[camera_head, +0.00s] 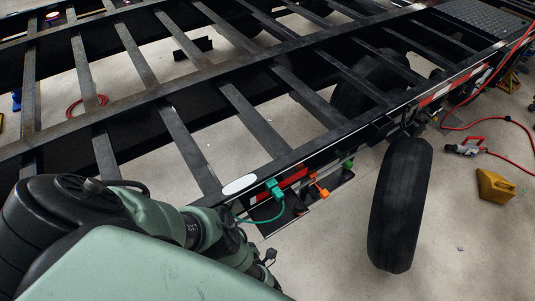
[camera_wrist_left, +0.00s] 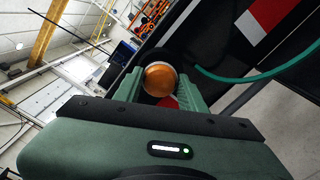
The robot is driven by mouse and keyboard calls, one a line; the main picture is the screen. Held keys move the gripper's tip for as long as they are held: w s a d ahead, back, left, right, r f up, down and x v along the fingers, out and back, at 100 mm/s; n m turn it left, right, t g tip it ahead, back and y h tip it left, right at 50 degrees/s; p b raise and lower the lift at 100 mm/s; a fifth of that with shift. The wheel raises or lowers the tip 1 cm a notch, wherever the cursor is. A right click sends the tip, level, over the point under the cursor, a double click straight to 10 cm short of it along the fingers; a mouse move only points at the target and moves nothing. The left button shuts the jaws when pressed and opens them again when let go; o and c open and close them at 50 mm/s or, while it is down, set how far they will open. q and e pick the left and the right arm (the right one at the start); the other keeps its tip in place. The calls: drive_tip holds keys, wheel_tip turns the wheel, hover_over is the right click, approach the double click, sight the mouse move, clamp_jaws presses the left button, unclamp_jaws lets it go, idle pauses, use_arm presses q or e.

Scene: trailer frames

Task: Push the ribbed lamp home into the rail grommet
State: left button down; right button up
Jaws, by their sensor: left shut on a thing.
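In the left wrist view an amber, round lamp (camera_wrist_left: 160,79) sits between the two green fingers of my left gripper (camera_wrist_left: 160,92), which is shut on it. A dark round rim shows behind the lamp, against the dark trailer rail (camera_wrist_left: 205,55). Whether this rim is the grommet, and whether the lamp touches it or sits in it, I cannot tell. The lamp's ribs are too small to make out. In the head view my left arm reaches to the near side of the rail (camera_head: 300,157); its fingers and the lamp are hidden there. My right gripper is not in view.
A green clip (camera_head: 274,187) with a teal cable (camera_head: 268,217) hangs on the rail by my left arm. The teal cable (camera_wrist_left: 255,76) also runs close to the lamp in the wrist view. An orange clip (camera_head: 318,188) and a tire (camera_head: 399,205) stand to the right.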

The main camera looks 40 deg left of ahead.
use_arm(q)
drive_tip(key=shift+w+a, duration=0.25)
drive_tip(key=shift+a, duration=0.3)
drive_tip(key=c, duration=0.7)
unclamp_jaws()
drive_tip(key=shift+c, duration=0.2)
drive_tip(key=v, duration=0.8)
